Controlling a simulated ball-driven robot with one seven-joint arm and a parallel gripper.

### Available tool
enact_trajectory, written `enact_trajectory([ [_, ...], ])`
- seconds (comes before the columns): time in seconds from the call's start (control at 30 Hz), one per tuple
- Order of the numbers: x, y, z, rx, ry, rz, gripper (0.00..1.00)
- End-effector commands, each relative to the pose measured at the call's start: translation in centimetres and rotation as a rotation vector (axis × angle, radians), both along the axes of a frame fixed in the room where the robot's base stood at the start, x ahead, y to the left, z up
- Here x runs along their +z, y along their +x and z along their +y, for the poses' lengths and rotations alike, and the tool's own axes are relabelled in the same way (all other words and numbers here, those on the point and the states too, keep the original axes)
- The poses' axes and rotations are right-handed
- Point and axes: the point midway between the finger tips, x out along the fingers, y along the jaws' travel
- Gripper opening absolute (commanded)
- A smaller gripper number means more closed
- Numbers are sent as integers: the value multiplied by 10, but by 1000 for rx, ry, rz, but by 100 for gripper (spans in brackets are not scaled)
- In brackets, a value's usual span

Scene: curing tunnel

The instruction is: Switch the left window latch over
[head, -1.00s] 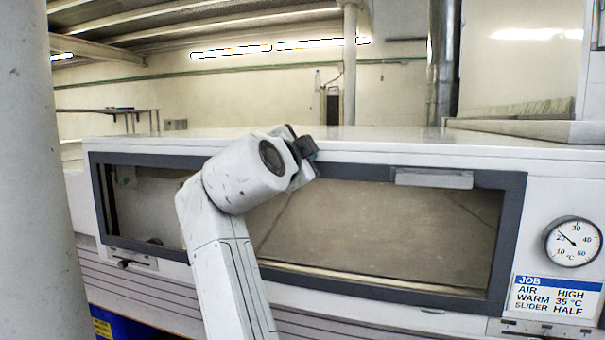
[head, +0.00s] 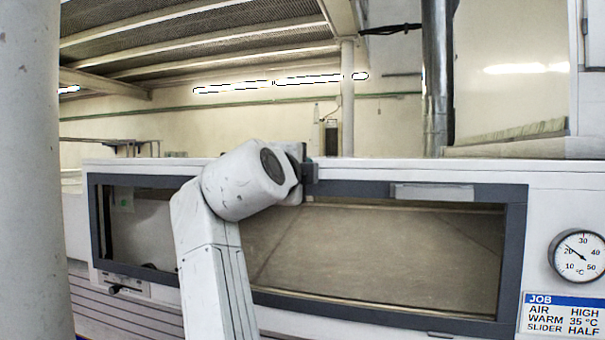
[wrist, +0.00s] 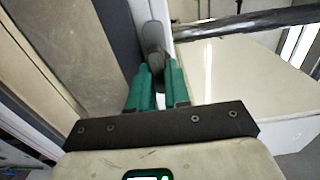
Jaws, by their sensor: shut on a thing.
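The wide window (head: 380,245) in the white tunnel wall has a dark grey frame (head: 516,250). My arm covers part of its left half in the head view. In the wrist view my gripper (wrist: 158,76) has its two green fingers shut on a grey, rounded latch lever (wrist: 152,38). The lever stands up from between the fingertips, beside the dark window frame (wrist: 117,35). In the head view the fingers and this latch are hidden behind my wrist, near the frame's top edge. I cannot tell which way the latch is set.
A light grey bar (head: 432,192) sits on the frame's top right. A round temperature dial (head: 580,256) and a job card (head: 562,314) are at the right. A small black knob (head: 115,289) is below the window's left end. A pale column (head: 35,170) stands at far left.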

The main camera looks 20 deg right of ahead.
Motion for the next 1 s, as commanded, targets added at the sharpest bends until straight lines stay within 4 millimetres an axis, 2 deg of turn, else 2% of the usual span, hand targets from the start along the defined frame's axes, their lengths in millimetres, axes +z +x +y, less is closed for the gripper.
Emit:
enact_trajectory([
  [0.37,-2,0,-1,-3,9,0,0],
  [0.4,-2,0,-1,-3,9,0,18],
  [0.67,-1,0,-1,-2,7,-1,43],
  [1.0,-1,-5,4,0,5,-2,43],
])
